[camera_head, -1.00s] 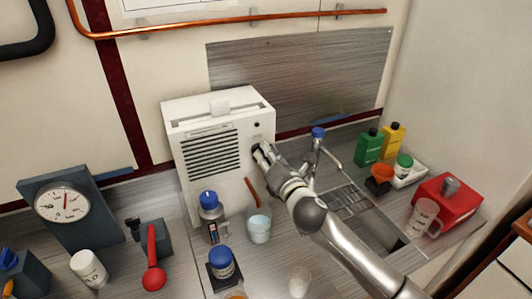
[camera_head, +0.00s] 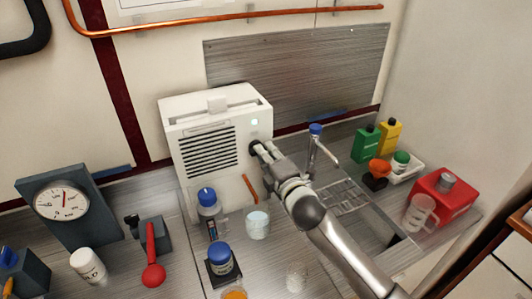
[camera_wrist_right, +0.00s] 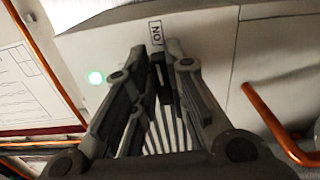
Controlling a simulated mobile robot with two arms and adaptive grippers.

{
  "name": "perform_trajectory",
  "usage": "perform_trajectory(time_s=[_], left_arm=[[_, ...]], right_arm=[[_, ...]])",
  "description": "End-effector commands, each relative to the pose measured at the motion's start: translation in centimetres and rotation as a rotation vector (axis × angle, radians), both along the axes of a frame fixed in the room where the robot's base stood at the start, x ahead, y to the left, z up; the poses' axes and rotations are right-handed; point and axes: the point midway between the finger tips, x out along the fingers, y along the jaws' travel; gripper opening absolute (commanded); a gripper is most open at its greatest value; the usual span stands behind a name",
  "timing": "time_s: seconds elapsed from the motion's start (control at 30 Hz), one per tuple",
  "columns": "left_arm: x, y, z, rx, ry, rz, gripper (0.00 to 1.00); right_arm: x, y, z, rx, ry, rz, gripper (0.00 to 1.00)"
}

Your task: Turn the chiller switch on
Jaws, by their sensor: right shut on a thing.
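The chiller (camera_head: 210,140) is a white box with a dark slotted grille, standing on the bench against the wall. My right gripper (camera_head: 256,147) is at the chiller's front, right of the grille and below the lamp. In the right wrist view its fingers (camera_wrist_right: 160,50) are shut on the switch, which they mostly hide. An "ON" label (camera_wrist_right: 156,32) shows just beyond the fingertips. My left gripper is not in view.
A tap (camera_head: 316,150) and sink lie to the right. A gauge (camera_head: 62,203) stands at left.

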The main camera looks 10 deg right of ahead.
Motion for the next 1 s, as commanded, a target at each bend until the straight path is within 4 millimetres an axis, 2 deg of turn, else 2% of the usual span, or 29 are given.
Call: perform_trajectory(time_s=[0.7,0.73,0.8,0.87,1.0], left_arm=[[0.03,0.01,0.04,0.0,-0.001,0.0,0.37],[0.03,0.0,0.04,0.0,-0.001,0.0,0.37],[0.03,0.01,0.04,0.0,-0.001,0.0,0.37],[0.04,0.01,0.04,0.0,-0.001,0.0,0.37],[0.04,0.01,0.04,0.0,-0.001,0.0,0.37]], right_arm=[[-0.02,0.04,-0.2,0.071,0.016,0.0,0.0],[-0.02,0.04,-0.21,0.071,0.016,0.0,0.18],[-0.02,0.04,-0.2,0.07,0.016,0.0,0.27],[-0.02,0.03,-0.18,0.069,0.016,0.0,0.35],[-0.01,0.03,-0.14,0.069,0.014,0.0,0.36]])
